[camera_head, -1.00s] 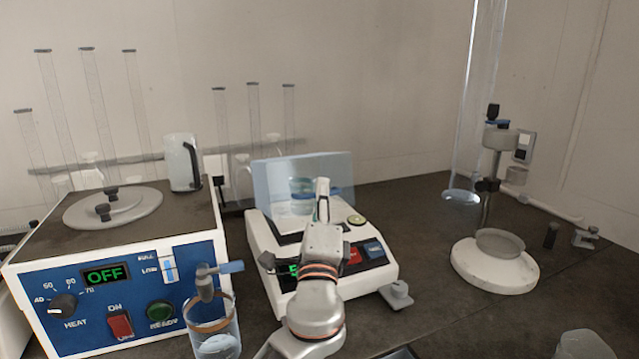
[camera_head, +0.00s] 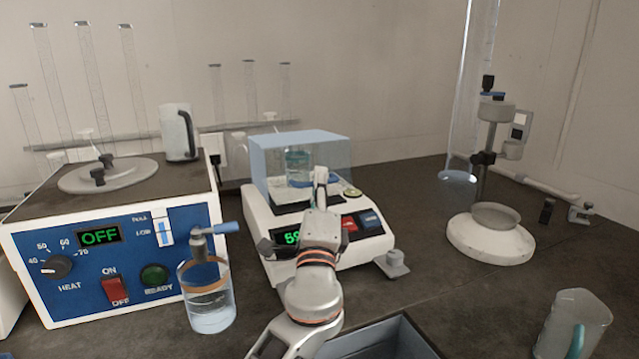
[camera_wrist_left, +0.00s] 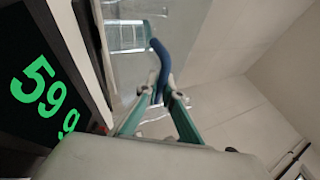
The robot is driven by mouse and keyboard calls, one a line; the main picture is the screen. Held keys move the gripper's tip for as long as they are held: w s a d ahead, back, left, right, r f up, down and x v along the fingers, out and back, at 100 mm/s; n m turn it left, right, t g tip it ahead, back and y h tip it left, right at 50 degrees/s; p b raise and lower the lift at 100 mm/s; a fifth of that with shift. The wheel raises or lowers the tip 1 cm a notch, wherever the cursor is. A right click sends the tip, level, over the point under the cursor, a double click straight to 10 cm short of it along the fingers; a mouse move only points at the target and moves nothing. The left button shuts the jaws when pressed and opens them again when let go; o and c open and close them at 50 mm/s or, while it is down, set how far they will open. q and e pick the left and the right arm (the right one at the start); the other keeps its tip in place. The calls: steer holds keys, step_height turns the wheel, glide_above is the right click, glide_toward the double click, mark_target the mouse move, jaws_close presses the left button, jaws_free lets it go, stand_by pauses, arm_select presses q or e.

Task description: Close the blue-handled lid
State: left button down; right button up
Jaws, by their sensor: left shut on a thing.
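The clear bluish lid (camera_head: 270,150) stands over the pan area of the white balance (camera_head: 258,213), and a glass vessel (camera_head: 298,166) shows through it. I cannot tell whether its bottom edge sits fully on the balance. In the left wrist view the blue handle (camera_wrist_left: 160,62) is a curved bar on the lid, with its lower end between my left fingertips (camera_wrist_left: 157,94). My left gripper (camera_head: 320,177) is shut on this handle at the front of the balance; in the head view it hides the handle. My right gripper is not in view.
The blue-fronted heating unit (camera_head: 120,265) stands left, with a glass beaker (camera_head: 209,308) in front. A stand with a white base (camera_head: 490,240) is at right. A clear jug (camera_head: 575,325) and a dark tray (camera_head: 375,338) are near the front.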

arm_select(q)
steer(key=shift+s+d+r, duration=0.1)
steer(key=shift+r, duration=0.15)
steer(key=c, duration=2.4)
jaws_free()
steer(key=shift+c, duration=0.2)
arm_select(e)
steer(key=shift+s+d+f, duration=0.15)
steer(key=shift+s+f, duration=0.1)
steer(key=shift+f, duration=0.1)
arm_select(q)
steer(key=shift+f, duration=0.15)
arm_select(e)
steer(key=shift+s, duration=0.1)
arm_select(q)
steer(key=shift+s+f, duration=0.15)
steer(key=shift+s, duration=0.1)
steer(key=v, duration=0.6)
steer(key=shift+s, duration=0.5)
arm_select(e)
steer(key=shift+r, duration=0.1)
